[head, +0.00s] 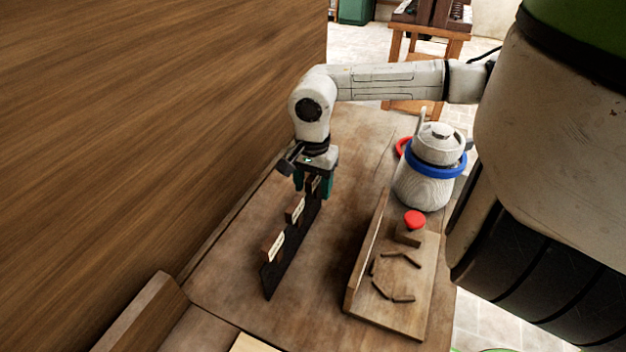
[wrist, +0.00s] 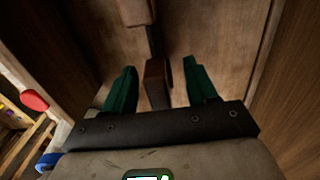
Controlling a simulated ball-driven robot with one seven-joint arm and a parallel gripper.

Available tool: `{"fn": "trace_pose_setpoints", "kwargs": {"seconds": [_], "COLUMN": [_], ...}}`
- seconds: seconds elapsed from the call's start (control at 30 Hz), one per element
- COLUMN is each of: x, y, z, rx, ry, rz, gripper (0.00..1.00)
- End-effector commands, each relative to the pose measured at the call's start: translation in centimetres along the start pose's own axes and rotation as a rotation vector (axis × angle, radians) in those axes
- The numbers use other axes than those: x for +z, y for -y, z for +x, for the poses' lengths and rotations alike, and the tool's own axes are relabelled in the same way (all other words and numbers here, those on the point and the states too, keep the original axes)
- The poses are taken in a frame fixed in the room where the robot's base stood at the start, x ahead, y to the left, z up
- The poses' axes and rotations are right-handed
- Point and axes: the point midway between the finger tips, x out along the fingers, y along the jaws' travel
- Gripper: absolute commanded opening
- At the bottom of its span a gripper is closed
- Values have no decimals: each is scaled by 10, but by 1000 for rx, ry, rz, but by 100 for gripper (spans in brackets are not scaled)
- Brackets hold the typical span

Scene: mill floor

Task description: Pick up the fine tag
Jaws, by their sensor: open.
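Several small wooden tags with pale labels stand on a dark rail (head: 272,281) on the bench in the head view: a near tag (head: 274,247), a middle tag (head: 295,211) and a far tag (head: 315,181). Their lettering is too small to read, so I cannot tell which is the fine tag. My gripper (head: 313,190) is open, pointing down over the far tag and partly hiding it. In the wrist view, my gripper's green fingers (wrist: 160,68) stand apart on either side of a brown tag (wrist: 155,82). Another tag (wrist: 135,12) shows at the top edge.
A tall wooden panel (head: 160,120) rises left of the rail. To the right are a wooden board (head: 395,320) with a red knob (head: 414,220) and a pale round-lidded vessel (head: 424,187) with a blue ring. Bare bench (head: 340,215) lies between.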

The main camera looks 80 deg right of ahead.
Motion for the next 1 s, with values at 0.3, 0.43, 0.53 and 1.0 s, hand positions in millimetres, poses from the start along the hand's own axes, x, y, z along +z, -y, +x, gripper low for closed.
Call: {"fn": "trace_pose_setpoints", "kwargs": {"seconds": [0.3,0.43,0.53,1.0], "x": [0,0,0,0], "y": [0,0,0,0], "z": [0,0,0,0], "rx": [0,0,0,1], "ry": [0,0,0,0], "rz": [1,1,1,1], "gripper": [42,30,20,0]}}
